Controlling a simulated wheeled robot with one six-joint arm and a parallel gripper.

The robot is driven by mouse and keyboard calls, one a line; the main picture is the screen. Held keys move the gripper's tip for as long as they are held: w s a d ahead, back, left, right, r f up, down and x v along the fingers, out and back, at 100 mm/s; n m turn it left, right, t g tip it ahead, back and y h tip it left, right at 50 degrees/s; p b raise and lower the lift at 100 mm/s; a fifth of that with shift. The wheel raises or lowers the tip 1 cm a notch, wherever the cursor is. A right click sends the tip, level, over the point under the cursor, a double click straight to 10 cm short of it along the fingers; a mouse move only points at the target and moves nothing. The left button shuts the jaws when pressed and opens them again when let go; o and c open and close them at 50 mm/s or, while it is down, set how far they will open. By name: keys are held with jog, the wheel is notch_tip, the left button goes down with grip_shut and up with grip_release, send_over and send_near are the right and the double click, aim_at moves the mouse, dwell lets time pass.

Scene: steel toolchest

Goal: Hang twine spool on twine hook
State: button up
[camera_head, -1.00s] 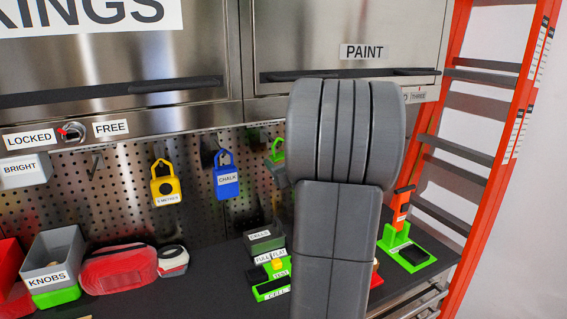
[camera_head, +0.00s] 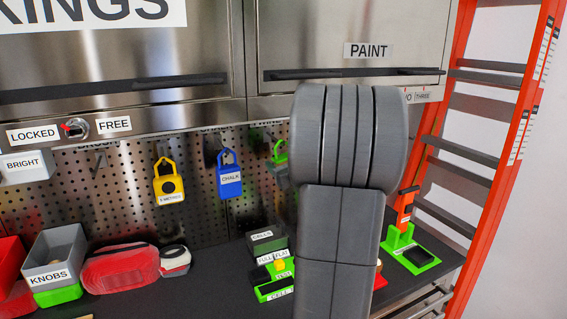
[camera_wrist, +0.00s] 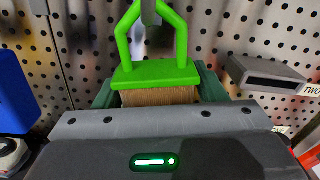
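The twine spool has a bright green frame (camera_wrist: 157,75) with a looped handle over a brown twine body (camera_wrist: 160,97). It is upright in the wrist view. A grey twine hook (camera_wrist: 150,12) shows at the top of the loop; whether it bears the spool's weight I cannot tell. My gripper (camera_wrist: 160,97) has dark green fingers on both sides of the twine, apparently closed against it. The lower part of the spool is hidden by the gripper body. In the head view, my arm hides most of the gripper; part of the green loop (camera_head: 280,150) shows at its left.
A blue chalk holder (camera_head: 229,180) and a yellow tape holder (camera_head: 168,185) hang on the pegboard to the left. A grey bracket (camera_wrist: 265,75) is close on the right. Bins and green holders stand on the worktop below. An orange ladder (camera_head: 500,150) stands at right.

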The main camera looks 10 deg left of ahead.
jog(key=shift+o, duration=1.4)
jog(key=b+v, duration=0.2)
jog(key=v, duration=1.1)
jog(key=shift+s+d+b, duration=0.25)
jog(key=shift+s+b, duration=0.05)
jog(key=shift+s, duration=0.05)
jog(key=shift+p+x, duration=0.45)
jog(key=shift+x, duration=2.5)
